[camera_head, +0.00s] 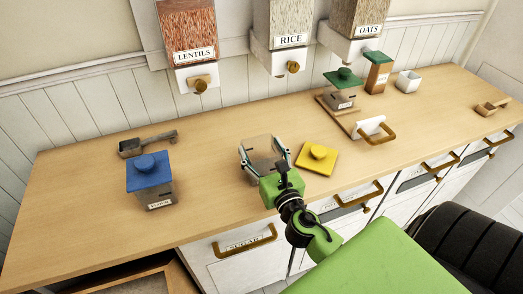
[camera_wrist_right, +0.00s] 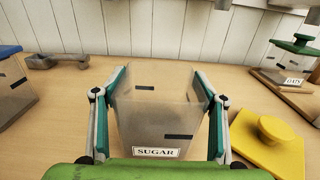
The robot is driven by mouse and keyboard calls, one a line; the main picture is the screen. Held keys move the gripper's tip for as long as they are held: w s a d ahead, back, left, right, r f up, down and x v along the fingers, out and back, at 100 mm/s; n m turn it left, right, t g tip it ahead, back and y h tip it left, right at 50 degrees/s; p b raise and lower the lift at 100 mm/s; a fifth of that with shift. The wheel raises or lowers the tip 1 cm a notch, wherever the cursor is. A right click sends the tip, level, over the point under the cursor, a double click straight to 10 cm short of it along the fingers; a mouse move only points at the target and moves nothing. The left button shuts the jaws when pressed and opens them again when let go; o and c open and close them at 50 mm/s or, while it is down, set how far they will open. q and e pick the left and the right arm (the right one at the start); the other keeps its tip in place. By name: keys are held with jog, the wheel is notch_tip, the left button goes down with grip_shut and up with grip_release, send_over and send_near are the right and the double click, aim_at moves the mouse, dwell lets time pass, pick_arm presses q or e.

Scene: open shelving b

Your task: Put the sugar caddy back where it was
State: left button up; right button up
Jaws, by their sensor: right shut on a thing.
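The sugar caddy (camera_head: 262,147) is a grey, see-through box with an open top. It stands upright at the middle of the wooden counter, and its SUGAR label shows in the wrist view (camera_wrist_right: 156,152). My right gripper (camera_head: 266,160) is shut on the caddy, with one finger along each side wall. In the wrist view the fingers (camera_wrist_right: 160,110) flank the caddy. The caddy's base is hidden, so I cannot tell whether it touches the counter. A yellow lid with a round knob (camera_head: 316,158) lies flat just right of the caddy. My left gripper is not in view.
A blue-lidded caddy (camera_head: 151,183) and a metal scoop (camera_head: 148,143) are left. Wall dispensers (camera_head: 190,45) hang behind. A drawer (camera_head: 135,282) is open at lower left.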

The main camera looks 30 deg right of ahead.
jog(key=o, duration=1.9)
jog(key=shift+f, duration=0.1)
jog(key=b+v, duration=0.3)
jog(key=v, duration=0.7)
jog(key=shift+s+b, duration=0.25)
jog(key=shift+b, duration=0.15)
jog(key=shift+v, duration=0.75)
